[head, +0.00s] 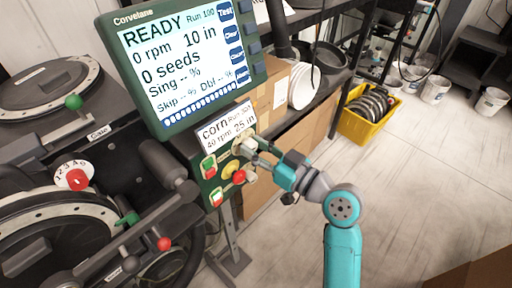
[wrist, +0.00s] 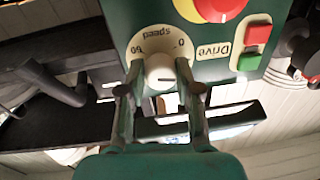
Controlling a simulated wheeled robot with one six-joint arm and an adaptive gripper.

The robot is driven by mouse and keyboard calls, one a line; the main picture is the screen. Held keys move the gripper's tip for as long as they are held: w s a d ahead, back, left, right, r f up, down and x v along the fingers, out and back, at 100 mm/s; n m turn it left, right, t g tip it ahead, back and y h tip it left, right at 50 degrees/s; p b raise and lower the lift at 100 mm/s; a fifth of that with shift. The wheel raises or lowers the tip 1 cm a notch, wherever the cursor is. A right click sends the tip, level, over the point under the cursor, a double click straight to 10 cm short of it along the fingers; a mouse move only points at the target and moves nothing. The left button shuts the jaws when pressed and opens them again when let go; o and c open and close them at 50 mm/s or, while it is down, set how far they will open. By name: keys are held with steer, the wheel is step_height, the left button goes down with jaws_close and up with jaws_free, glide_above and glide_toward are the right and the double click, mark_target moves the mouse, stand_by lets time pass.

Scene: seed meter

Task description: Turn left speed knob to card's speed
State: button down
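The left speed knob is a white round knob (wrist: 160,72) on a pale dial (wrist: 138,36) marked "speed", 0 and 60, upside down in the wrist view. My gripper (wrist: 160,65) has its fingers apart, one on each side of the knob, with small or no gaps. I cannot tell whether the fingers touch it. In the head view my gripper (head: 252,151) reaches the panel from the right and partly hides the knobs. The card (head: 226,127) above the panel reads "corn", 40 rpm and 25 in. The knob's pointer setting is not clear.
The monitor (head: 182,58) reads READY, 0 rpm, 10 in and 0 seeds. Red and green Drive buttons (wrist: 252,48) and a red-and-yellow knob (wrist: 212,6) sit close to the speed dial. A yellow crate (head: 352,124) stands on the open floor to the right.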

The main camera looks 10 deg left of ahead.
steer(key=shift+m, duration=0.3)
steer(key=m, duration=0.4)
steer(key=shift+m, duration=0.3)
steer(key=m, duration=0.4)
steer(key=shift+f+m+t, duration=0.1)
steer(key=shift+m+t, duration=0.3)
steer(key=m, duration=0.5)
steer(key=shift+m+t, duration=0.4)
steer(key=shift+m, duration=2.5)
steer(key=c, duration=0.8)
jaws_free()
